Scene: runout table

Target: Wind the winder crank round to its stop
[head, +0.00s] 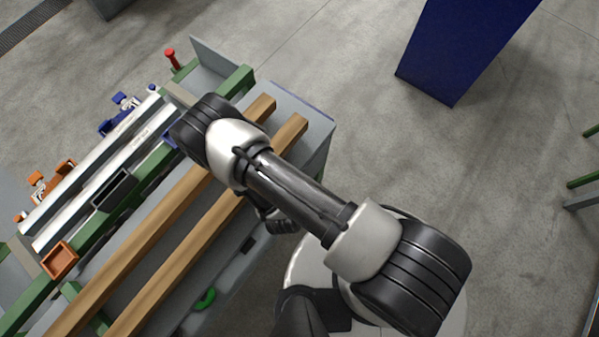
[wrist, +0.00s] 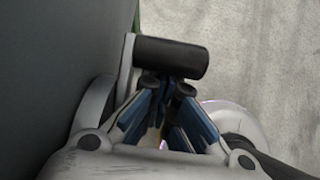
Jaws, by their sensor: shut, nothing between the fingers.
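The winder crank shows in the wrist view. Its black cylindrical grip (wrist: 172,57) sticks out to the right from a pale crank arm (wrist: 127,68), beside a dark grey panel. My gripper (wrist: 170,82) is shut and empty, with its fingertips just below the black grip in the picture. The fingertips look very close to the grip; I cannot tell whether they touch it. In the head view my gripper (head: 280,222) is a small dark shape at the table's side, mostly hidden under my arm. I cannot make out the crank there.
The runout table (head: 318,118) carries two wooden rails (head: 180,258), pale metal bars (head: 100,170), orange and blue clamps and an orange tray (head: 60,260). A green curved part (head: 205,299) sits on its near side. A dark blue cabinet (head: 455,45) stands beyond open concrete floor.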

